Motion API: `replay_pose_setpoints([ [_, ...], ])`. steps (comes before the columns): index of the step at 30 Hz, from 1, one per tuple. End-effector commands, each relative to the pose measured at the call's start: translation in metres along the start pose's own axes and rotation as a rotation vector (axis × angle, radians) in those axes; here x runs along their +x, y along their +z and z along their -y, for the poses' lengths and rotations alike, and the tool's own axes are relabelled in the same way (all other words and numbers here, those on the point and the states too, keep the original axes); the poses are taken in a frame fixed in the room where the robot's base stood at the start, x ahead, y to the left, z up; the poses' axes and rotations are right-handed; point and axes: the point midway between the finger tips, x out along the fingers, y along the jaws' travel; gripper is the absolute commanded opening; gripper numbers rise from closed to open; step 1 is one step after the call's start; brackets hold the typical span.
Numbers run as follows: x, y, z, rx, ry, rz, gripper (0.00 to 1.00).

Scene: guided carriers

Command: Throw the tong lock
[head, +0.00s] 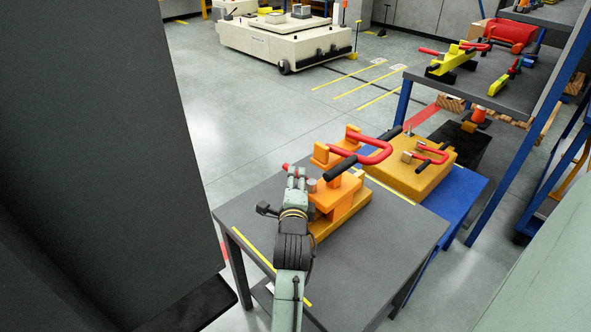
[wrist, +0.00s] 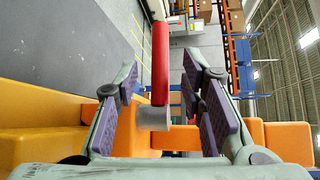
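An orange clamp-like device (head: 340,200) stands on the dark grey table; I take it to be the one with the tong lock. It carries a large red bent handle (head: 374,157) with black grips. My gripper (head: 297,173) is at its left side, by a short red-tipped lever (head: 285,167) and a grey cylinder (head: 312,185). In the wrist view my gripper (wrist: 162,80) is open. A red bar (wrist: 160,62) on a grey cylinder (wrist: 153,117) stands between the purple-padded fingers, with gaps at both sides. The lock's inner parts are hidden.
A second orange device (head: 405,178) with a smaller red handle sits on a blue surface behind. A shelf (head: 490,85) holding yellow and red tools stands at right. A white carrier (head: 285,45) stands at the back. The table's front (head: 370,270) is clear.

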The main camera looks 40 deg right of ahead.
Motion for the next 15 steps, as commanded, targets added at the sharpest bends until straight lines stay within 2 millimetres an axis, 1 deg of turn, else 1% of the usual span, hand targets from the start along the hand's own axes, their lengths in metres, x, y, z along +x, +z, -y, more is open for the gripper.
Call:
replay_pose_setpoints([
  [1,0.01,0.0,0.003,0.0,0.0,0.0,0.36],
  [3,0.021,0.001,0.002,0.0,0.0,0.0,0.36],
  [6,0.035,0.0,0.002,0.0,0.0,0.0,0.36],
  [10,0.045,0.0,0.001,0.0,0.0,0.0,0.36],
  [15,0.048,0.0,0.0,0.0,-0.001,0.0,0.36],
])
